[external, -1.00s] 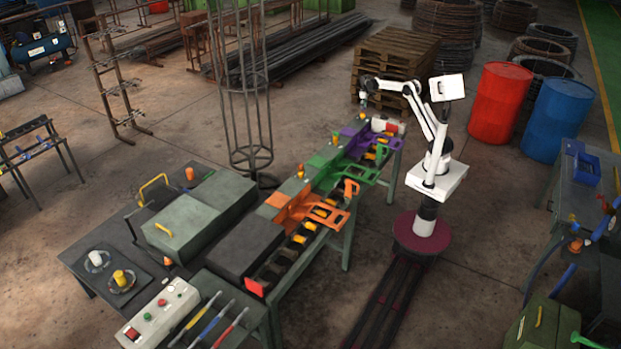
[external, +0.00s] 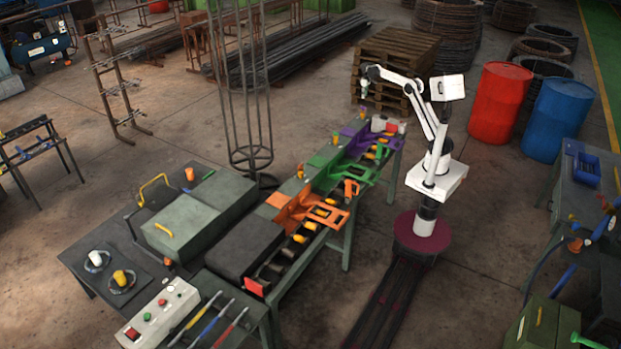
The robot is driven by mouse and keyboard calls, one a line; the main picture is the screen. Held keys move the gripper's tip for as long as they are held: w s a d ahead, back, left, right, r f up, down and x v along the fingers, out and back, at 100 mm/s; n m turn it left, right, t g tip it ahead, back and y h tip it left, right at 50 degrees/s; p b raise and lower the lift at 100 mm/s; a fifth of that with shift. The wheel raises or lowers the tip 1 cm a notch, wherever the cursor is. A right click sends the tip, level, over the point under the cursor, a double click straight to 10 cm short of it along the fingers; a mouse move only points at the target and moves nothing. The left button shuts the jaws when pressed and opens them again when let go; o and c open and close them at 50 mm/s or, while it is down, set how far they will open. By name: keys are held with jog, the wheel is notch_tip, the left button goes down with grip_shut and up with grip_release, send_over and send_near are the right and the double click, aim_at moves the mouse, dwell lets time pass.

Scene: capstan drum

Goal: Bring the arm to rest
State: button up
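My gripper (external: 364,90) hangs in the air above the far end of the bench, in front of the wooden pallets. It is apart from the bench. The fingers are too small to tell whether they are open or shut. I see nothing clearly held.
The bench carries orange (external: 312,212), green (external: 343,172) and purple (external: 358,146) fixtures. Stacked pallets (external: 405,52) stand behind the arm. A red drum (external: 499,101) and a blue drum (external: 557,119) stand to the right. Floor around the rail (external: 385,300) is clear.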

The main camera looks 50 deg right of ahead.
jog(key=shift+r, duration=0.65)
jog(key=s+a+r+t, duration=0.1)
jog(key=s+a+r, duration=0.35)
jog(key=s, duration=0.25)
jog(key=s+a+r+m+t, duration=0.1)
jog(key=s+a+r, duration=0.2)
jog(key=s+a, duration=0.35)
jog(key=s+a+r+t, duration=0.2)
jog(key=s+a+r, duration=0.2)
jog(key=s, duration=0.4)
jog(key=s+a+f+t, duration=0.1)
jog(key=s+a+f, duration=0.2)
jog(key=s, duration=0.5)
jog(key=s+a+f+m+t, duration=0.1)
jog(key=s+a+f, duration=0.2)
jog(key=s, duration=0.6)
jog(key=s+a+f+t, duration=0.1)
jog(key=s+a+f, duration=0.2)
jog(key=s+f, duration=0.3)
jog(key=s, duration=0.2)
jog(key=shift+s+f, duration=0.35)
jog(key=shift+s, duration=0.05)
jog(key=shift+o, duration=0.4)
